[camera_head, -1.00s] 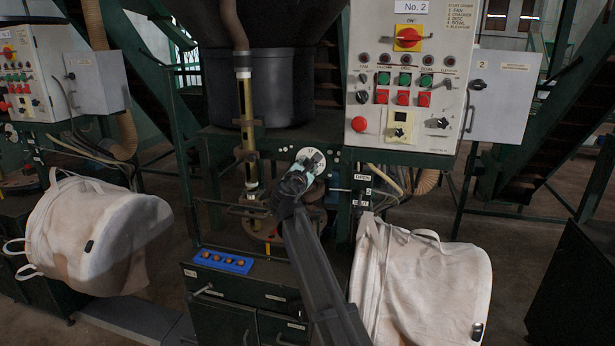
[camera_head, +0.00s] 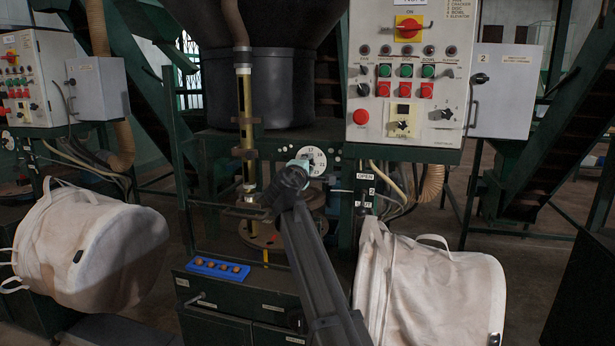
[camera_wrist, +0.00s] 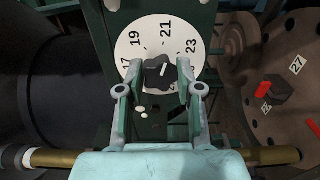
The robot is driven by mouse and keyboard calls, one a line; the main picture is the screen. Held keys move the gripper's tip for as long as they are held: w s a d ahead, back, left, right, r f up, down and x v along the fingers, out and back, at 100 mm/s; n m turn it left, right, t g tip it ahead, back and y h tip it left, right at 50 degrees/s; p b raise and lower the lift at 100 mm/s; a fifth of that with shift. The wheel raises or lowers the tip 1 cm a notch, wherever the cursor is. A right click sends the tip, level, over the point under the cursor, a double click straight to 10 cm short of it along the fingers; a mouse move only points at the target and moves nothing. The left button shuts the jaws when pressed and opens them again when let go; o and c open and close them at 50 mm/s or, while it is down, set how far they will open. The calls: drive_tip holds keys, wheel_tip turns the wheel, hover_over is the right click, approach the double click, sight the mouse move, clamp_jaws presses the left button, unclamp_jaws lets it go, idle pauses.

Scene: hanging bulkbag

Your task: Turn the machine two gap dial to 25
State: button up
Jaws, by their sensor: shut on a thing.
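The gap dial (camera_head: 319,158) is a white disc on the green frame below the control panel of machine two. In the wrist view its face (camera_wrist: 133,49) shows 17, 19, 21 and 23, with another number partly hidden at the lower right. Its dark grey lobed knob (camera_wrist: 153,77) has a white mark pointing up and slightly right, near 21. My gripper (camera_wrist: 160,85) is shut on the knob, one finger on each side. In the head view my gripper (camera_head: 303,166) covers the dial's lower left, and the knob is mostly hidden.
The control panel (camera_head: 378,135) is above right of the dial. A brass tube (camera_head: 245,110) stands to the left. White bulk bags (camera_head: 440,290) (camera_head: 95,250) hang at both sides. A blue tray (camera_head: 205,271) with several brown pieces rests on the cabinet below.

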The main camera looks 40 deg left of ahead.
drive_tip(key=shift+w+r+m+b, duration=0.1)
drive_tip(key=shift+m+b, duration=7.8)
drive_tip(key=shift+m, duration=1.2)
drive_tip(key=o, duration=1.2)
drive_tip(key=shift+c, duration=0.2)
drive_tip(key=shift+d, duration=0.1)
drive_tip(key=v, duration=1.2)
